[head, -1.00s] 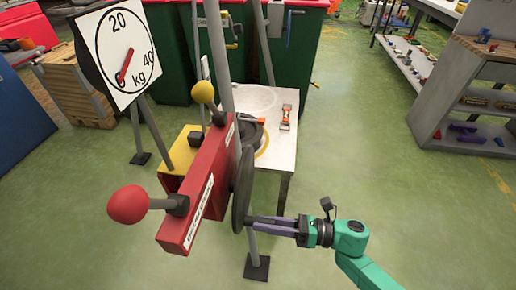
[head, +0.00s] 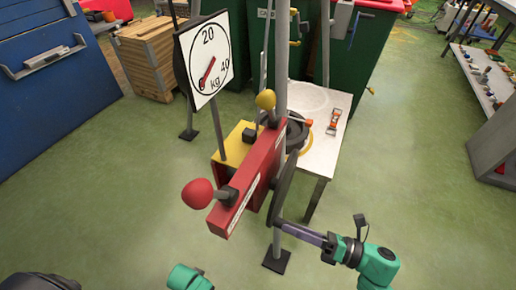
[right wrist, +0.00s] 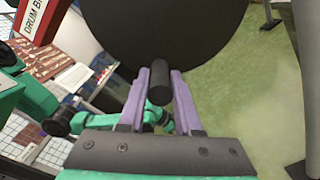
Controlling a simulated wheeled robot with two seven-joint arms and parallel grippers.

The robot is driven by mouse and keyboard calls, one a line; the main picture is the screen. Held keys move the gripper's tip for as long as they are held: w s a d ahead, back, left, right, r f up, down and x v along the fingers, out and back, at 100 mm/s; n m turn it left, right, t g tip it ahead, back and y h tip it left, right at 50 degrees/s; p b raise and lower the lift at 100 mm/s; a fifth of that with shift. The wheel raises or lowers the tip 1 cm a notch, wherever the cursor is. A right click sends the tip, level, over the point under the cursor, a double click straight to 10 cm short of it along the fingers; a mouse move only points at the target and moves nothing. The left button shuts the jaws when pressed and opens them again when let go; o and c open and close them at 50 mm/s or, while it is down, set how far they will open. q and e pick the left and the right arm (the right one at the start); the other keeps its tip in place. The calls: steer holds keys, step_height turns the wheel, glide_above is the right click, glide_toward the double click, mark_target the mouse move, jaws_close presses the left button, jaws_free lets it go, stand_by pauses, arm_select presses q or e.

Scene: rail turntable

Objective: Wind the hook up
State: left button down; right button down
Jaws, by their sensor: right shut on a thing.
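The red winch body (head: 252,180) stands in the middle of the head view, with a black crank disc (head: 283,187) on its right side. My right gripper (head: 284,225) reaches the disc's lower edge from the right. In the right wrist view its purple fingers (right wrist: 160,92) are shut on the black crank handle (right wrist: 158,76), which sticks out from the disc (right wrist: 175,35). I cannot make out the hook. A green part of my own arm shows at the bottom of the head view, but my left gripper does not.
A red-ball lever (head: 198,193) and a yellow-ball lever (head: 266,100) stick out from the winch. A kg dial (head: 208,58) stands behind left. A white table (head: 322,150) carries an orange item (head: 333,120). Green floor is open at right.

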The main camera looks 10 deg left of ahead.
steer(key=shift+s+a+r+m+p, duration=0.15)
steer(key=shift+s+r+m+p, duration=0.1)
steer(key=shift+r+m+p, duration=0.3)
steer(key=r+m+p, duration=0.2)
steer(key=shift+s+p, duration=0.35)
steer(key=shift+s+a+r+m+p, duration=0.15)
steer(key=shift+r+m+p, duration=0.2)
steer(key=shift+m+p, duration=0.25)
